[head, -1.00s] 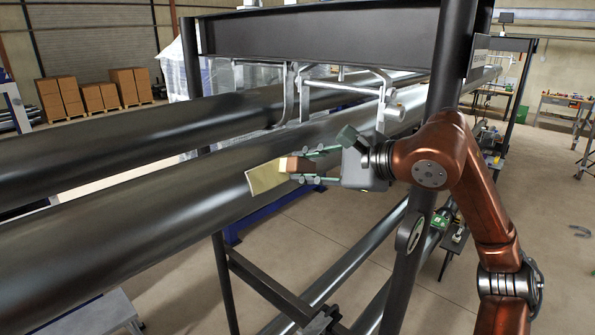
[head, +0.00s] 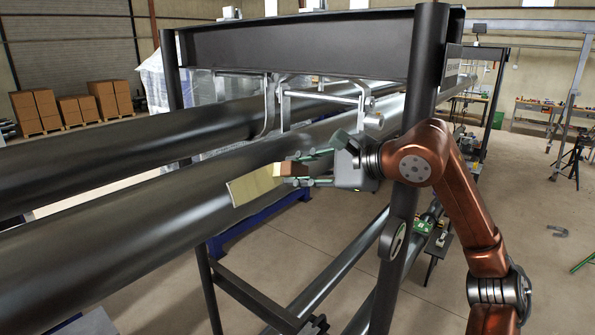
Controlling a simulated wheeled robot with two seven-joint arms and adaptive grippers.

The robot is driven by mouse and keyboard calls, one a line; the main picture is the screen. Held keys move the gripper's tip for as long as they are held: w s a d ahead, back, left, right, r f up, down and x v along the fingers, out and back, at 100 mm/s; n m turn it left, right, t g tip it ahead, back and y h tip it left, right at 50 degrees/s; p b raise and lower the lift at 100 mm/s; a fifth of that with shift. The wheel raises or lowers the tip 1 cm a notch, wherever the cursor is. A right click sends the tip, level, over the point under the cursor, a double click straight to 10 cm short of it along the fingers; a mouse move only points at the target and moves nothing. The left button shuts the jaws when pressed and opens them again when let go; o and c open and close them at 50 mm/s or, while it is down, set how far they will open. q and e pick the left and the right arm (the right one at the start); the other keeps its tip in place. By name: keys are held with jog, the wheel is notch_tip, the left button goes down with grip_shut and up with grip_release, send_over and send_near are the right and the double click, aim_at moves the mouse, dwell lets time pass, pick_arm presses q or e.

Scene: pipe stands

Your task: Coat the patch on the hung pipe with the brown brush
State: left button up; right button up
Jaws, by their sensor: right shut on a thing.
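The hung pipe (head: 130,230) is the nearer dark pipe, running from lower left to upper right. My left gripper is not in view.
A second dark pipe (head: 110,150) runs behind the first. A dark stand with a top beam (head: 300,48) and an upright post (head: 421,85) is close to my right arm. Metal hangers (head: 270,108) hold the pipes. Lower pipes (head: 345,270) lie beneath.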

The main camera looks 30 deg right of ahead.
jog(key=b+v, duration=0.1)
jog(key=v, duration=0.7)
jog(key=shift+a, duration=0.1)
dwell(0.6)
